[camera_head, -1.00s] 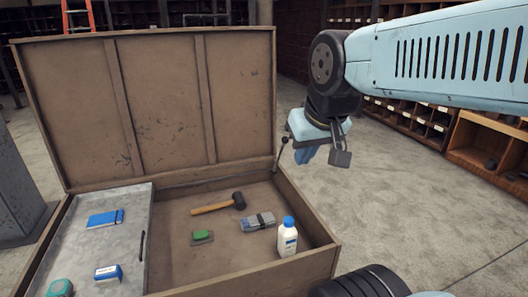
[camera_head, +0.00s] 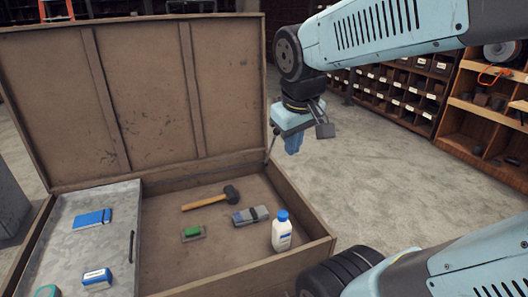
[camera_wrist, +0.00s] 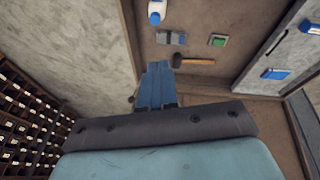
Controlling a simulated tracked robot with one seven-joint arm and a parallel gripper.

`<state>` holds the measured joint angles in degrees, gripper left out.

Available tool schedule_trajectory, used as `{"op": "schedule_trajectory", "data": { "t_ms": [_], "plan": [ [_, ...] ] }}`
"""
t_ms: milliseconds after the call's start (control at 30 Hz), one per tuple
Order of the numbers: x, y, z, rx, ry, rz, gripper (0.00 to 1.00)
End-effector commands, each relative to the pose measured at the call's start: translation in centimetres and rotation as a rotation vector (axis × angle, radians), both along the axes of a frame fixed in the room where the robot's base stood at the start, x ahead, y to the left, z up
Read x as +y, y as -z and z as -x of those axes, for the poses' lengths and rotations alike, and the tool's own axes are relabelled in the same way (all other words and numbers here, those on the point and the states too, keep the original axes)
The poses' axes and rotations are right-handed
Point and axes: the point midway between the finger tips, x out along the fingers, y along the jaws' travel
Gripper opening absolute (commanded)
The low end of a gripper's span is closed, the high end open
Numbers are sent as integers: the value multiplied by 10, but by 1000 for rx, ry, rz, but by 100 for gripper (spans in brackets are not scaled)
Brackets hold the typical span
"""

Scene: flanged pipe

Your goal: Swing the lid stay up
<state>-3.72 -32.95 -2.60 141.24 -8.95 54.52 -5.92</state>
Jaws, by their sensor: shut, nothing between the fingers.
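The wooden chest (camera_head: 311,222) stands with its lid (camera_head: 140,100) raised. The lid stay (camera_head: 270,147) is a thin dark rod at the chest's rear right corner, beside the lid's lower right edge. It rises at a slant from the right wall, and its top end is close to my gripper. My gripper (camera_head: 294,145) is shut and empty, pointing down just right of the stay. I cannot tell whether they touch. In the wrist view the blue fingers (camera_wrist: 157,82) are together over the chest's side wall; the stay is not clearly visible there.
A grey tray (camera_head: 117,215) at left holds blue items. Shelves (camera_head: 410,90) stand behind at right. The floor right of the chest is clear.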

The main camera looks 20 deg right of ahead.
Motion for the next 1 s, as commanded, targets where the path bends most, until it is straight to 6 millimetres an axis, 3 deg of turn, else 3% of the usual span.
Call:
{"op": "schedule_trajectory", "data": {
  "t_ms": [500,1000],
  "plan": [
    [-45,71,-69,478,-420,388,0],
    [-75,137,-138,967,-854,757,0]
  ]
}}
